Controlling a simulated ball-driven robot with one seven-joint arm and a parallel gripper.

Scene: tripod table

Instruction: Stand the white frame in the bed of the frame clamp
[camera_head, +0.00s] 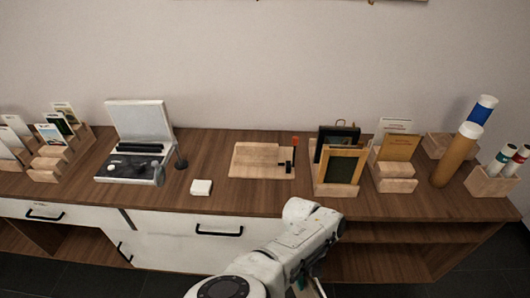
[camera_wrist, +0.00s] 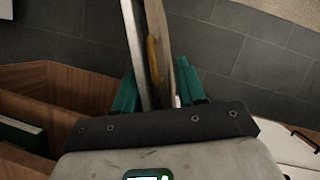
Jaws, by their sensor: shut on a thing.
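My gripper (camera_wrist: 158,90), with teal fingers, is shut on the white frame (camera_wrist: 134,48), which shows edge-on in the wrist view with a pale wooden back beside its white edge. In the head view my gripper (camera_head: 304,283) is low at the bottom, in front of the cabinet and below the table top. Only a sliver of the frame shows there, mostly hidden by my arm. The frame clamp (camera_head: 258,161) is a pale wooden board with a black fitting and a red-handled lever, at the middle of the table top. Its bed is empty.
A wooden rack with a gold frame (camera_head: 341,167) and a dark frame (camera_head: 336,135) stands right of the clamp. A small white block (camera_head: 201,187) and an open white case (camera_head: 139,137) stand left. Bare table lies before the clamp.

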